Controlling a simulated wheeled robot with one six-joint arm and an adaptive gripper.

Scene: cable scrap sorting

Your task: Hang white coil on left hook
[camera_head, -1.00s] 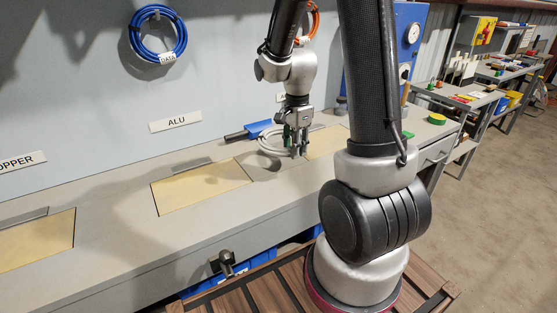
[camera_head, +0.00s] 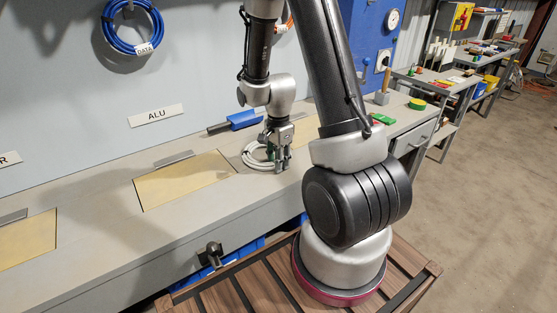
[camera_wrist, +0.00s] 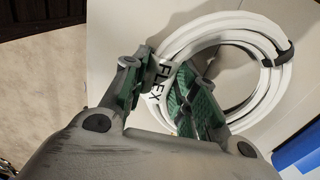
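The white coil (camera_head: 252,158) is at the bench's right part, low over a greyish panel. I cannot tell whether it still touches the bench. In the wrist view the white coil (camera_wrist: 270,50) has a dark tie and a FLEX tag. My gripper (camera_head: 278,166) is at the coil's right side in the head view. In the wrist view my gripper (camera_wrist: 165,75) has its green-padded fingers on either side of the coil's strand at the tag, one inside the ring, and appears shut on it. A blue coil (camera_head: 153,25) tagged DATA hangs on the wall. No empty hook shows clearly.
The ALU sign (camera_head: 155,115) is on the wall above a yellowish panel (camera_head: 185,180). A green block (camera_head: 387,120) and a green-yellow roll (camera_head: 417,104) lie at the right. The bench's left part is clear.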

